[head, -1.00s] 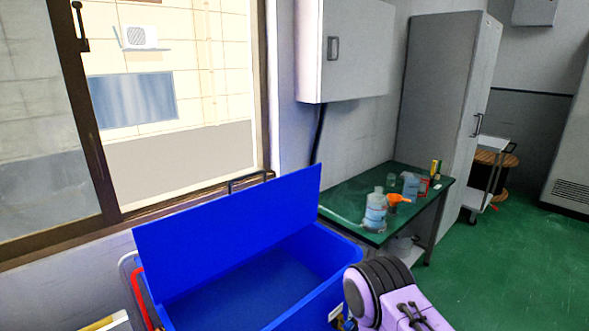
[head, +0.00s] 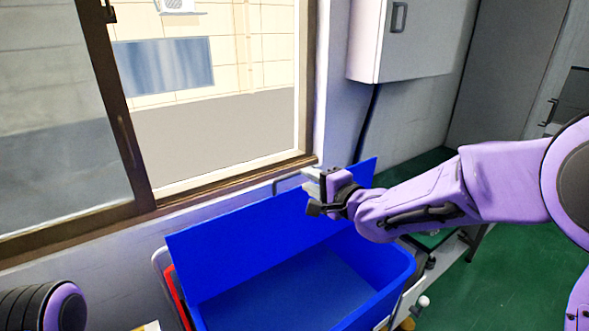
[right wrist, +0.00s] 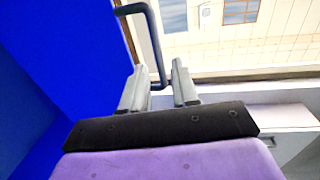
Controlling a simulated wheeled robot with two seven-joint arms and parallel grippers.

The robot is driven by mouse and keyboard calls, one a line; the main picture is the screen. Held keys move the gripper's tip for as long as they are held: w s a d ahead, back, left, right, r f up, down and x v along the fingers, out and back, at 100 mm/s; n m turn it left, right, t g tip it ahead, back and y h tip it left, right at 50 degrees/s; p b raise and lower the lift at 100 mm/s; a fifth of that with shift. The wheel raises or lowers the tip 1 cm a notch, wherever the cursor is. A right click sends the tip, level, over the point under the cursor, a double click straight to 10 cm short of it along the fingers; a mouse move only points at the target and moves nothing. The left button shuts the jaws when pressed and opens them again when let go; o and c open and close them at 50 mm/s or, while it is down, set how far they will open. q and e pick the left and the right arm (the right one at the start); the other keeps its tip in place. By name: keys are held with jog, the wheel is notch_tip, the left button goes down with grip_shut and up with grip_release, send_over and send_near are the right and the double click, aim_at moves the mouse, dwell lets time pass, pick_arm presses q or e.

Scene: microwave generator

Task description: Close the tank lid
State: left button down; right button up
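The blue tank (head: 385,285) stands below the window with its blue lid (head: 250,245) raised and leaning up at its back side. A dark bent bar handle (head: 290,180) shows at the lid's upper edge, and it also shows in the right wrist view (right wrist: 154,40). My right gripper (head: 316,194) is at the upper edge of the lid, close to the handle. In the right wrist view, its two grey fingers (right wrist: 158,78) are apart, with the handle's lower end appearing between them. I cannot tell whether they touch it. My left gripper is out of view; only part of my left arm shows.
The window frame (head: 235,185) and wall rise close behind the lid. A red part (head: 178,298) is at the tank's left side. A wall cabinet (head: 415,40) hangs at the upper right.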

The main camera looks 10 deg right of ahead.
aim_at(298, 174)
jog(key=p+x, duration=0.1)
jog(key=x, duration=0.5)
jog(key=shift+w+f, duration=0.1)
jog(key=shift+w, duration=0.15)
jog(key=shift+a, duration=0.1)
